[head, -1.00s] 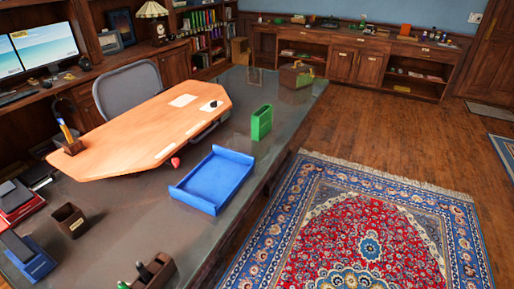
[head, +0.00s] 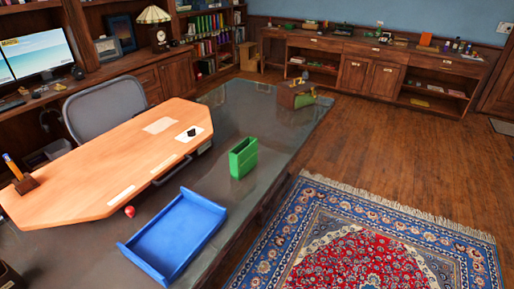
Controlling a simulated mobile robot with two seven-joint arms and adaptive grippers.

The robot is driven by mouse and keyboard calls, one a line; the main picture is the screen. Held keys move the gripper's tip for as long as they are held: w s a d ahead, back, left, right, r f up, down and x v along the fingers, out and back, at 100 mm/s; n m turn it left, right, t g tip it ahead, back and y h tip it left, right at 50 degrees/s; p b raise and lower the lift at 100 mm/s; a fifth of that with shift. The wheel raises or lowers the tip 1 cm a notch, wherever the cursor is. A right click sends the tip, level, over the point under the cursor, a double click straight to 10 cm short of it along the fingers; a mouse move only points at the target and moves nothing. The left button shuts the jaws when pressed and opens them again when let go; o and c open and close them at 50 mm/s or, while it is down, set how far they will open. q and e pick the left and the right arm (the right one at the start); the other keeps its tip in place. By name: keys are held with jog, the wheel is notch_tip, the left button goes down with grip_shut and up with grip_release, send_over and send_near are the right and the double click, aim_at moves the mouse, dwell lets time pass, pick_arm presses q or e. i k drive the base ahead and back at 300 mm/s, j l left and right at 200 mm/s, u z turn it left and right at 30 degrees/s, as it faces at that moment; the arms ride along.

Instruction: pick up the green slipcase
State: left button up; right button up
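The green slipcase (head: 243,158) stands upright on the dark glossy desk (head: 222,190), near its right edge. It looks like an open-topped box. It is behind and to the right of the blue tray (head: 174,236) and right of the raised wooden desktop board (head: 110,172). Nothing touches the slipcase, and it is fully in view. Neither of my grippers shows in the head view.
A small red object (head: 129,211) lies between the board and the blue tray. A brown box (head: 296,95) stands at the desk's far end. A grey chair (head: 104,108) is behind the board. A patterned rug (head: 375,235) covers the floor at right.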

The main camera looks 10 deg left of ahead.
aim_at(241, 164)
jog(key=i+l, duration=0.4)
jog(key=i, duration=0.15)
jog(key=i+l, duration=0.45)
jog(key=i, duration=0.15)
jog(key=i+l+u, duration=0.25)
jog(key=i+l, duration=0.65)
jog(key=i, duration=0.1)
